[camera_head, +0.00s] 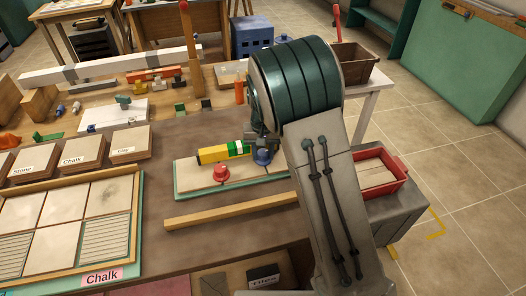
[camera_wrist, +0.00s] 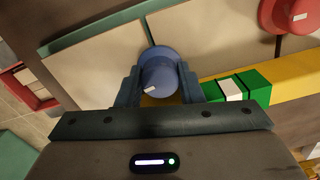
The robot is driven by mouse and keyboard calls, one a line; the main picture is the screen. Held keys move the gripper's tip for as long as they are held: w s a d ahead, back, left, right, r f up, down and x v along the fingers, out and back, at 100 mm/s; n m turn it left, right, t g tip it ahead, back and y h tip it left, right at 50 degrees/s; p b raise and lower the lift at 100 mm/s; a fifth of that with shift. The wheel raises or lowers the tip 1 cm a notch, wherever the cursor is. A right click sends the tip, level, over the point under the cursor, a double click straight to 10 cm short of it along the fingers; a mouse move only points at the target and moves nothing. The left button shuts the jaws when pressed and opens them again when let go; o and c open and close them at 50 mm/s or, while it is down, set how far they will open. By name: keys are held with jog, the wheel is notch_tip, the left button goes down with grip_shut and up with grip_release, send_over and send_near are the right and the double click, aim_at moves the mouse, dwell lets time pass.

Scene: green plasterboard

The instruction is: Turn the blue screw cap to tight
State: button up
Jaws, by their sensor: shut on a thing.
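The blue screw cap (camera_wrist: 158,72) stands on a pale tiled board with a green edge (camera_head: 178,188). It has a small white mark on its top, pointing to the lower left in the wrist view. In the head view the cap (camera_head: 263,158) shows just below my gripper (camera_head: 262,143). In the wrist view the two dark fingers of my gripper (camera_wrist: 158,88) are shut on the cap, one on each side. A red screw cap (camera_head: 221,173) stands on the same board to the left. It also shows at the upper right in the wrist view (camera_wrist: 290,14).
A yellow, green and white bar (camera_head: 222,152) lies close beside the blue cap. A wooden strip (camera_head: 220,210) lies in front of the board. Labelled boxes (camera_head: 75,169) stand to the left. A red tray (camera_head: 382,175) is to the right.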

aim_at(263, 152)
jog(key=shift+w+r+m, duration=0.1)
jog(key=shift+r+m, duration=0.1)
jog(key=shift+m, duration=0.7)
jog(key=o, duration=0.9)
jog(key=shift+r, duration=0.1)
jog(key=shift+c, duration=0.2)
jog(key=shift+o, duration=0.5)
notch_tip(263, 152, up, 14)
jog(key=shift+f+b, duration=0.2)
jog(key=shift+b, duration=0.25)
